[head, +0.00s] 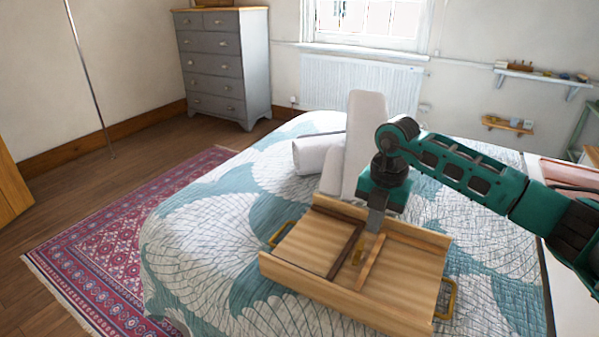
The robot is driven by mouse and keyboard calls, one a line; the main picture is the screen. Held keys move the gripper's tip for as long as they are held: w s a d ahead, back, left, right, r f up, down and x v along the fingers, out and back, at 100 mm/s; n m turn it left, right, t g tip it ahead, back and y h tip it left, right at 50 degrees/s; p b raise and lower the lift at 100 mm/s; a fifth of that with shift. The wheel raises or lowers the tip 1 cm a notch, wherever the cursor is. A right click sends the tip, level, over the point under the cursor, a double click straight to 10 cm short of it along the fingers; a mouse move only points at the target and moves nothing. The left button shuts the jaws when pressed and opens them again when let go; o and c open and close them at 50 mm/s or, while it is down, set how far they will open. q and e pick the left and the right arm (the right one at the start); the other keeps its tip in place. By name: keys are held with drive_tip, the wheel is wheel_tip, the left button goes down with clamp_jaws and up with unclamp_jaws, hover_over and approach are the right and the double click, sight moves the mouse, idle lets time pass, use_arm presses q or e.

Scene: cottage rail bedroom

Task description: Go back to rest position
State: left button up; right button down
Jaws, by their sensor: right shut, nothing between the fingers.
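My right gripper (375,226) is over the wooden tray (335,290) on the bed, with its arm coming in from the right. Its fingers point down near the tray's inner dividers, and it is shut and empty. I cannot tell whether the fingertips touch the tray. A small yellowish piece shows just below them, too small to make out. My left gripper is not in view.
The tray has brass-coloured handles and lies on a teal and white patterned bedspread (205,225). A grey chest of drawers (222,65) stands at the back left. A red rug (105,240) covers the floor left of the bed.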

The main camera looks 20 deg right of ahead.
drive_tip(key=s+a+f+n+y, duration=0.2)
drive_tip(key=a+y, duration=0.2)
drive_tip(key=a, duration=0.4)
drive_tip(key=s+a+f+n+y, duration=0.1)
drive_tip(key=s+a+f+y, duration=0.15)
drive_tip(key=a, duration=0.55)
drive_tip(key=s+a+r+m+t+y+p, duration=0.15)
drive_tip(key=a+r+m+t+y, duration=0.4)
drive_tip(key=a+y, duration=0.55)
drive_tip(key=s+d+f+m+t+h, duration=0.2)
drive_tip(key=d+f+m+t+h, duration=0.45)
drive_tip(key=m+t+h, duration=0.65)
drive_tip(key=s+d+f+m+g+h+p, duration=0.1)
drive_tip(key=s+d+f+m+g+h, duration=0.2)
drive_tip(key=s+d+f+m+g, duration=0.2)
drive_tip(key=s+f+m+g, duration=0.3)
drive_tip(key=s+f, duration=0.2)
drive_tip(key=f, duration=0.1)
drive_tip(key=shift+s+d+f, duration=0.2)
drive_tip(key=shift+s, duration=0.2)
